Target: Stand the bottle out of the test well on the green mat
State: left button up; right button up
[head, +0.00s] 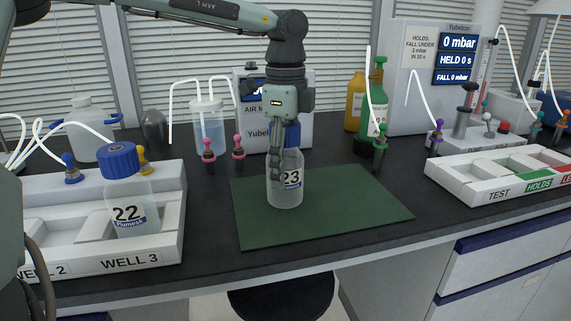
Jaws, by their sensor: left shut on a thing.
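A clear bottle (292,190) with a blue cap and a label reading 23 is upright over the green mat (355,215), near the mat's left-middle part. Its base looks to be at the mat's surface, but I cannot tell whether it touches. My left gripper (279,165) points down from above and is shut on this bottle, hiding part of its cap and left side. The test well is the TEST compartment of the white tray (500,191) at the right, and it looks empty. My right gripper is not in view.
Bottle 22 (134,225) stands in WELL 3 of the white rack (172,245) at the left. Pink-topped fittings (209,149) and a white instrument box (300,136) stand behind the mat. A green bottle (376,100) is at the back. The mat's right part is clear.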

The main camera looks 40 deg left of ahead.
pick_arm(q)
jog(key=shift+f, duration=0.15)
jog(key=o, duration=1.3)
jog(key=shift+c, duration=0.2)
jog(key=shift+o, duration=0.3)
jog(key=shift+r, duration=0.6)
notch_tip(320, 180, up, 11)
jog(key=shift+r, duration=0.1)
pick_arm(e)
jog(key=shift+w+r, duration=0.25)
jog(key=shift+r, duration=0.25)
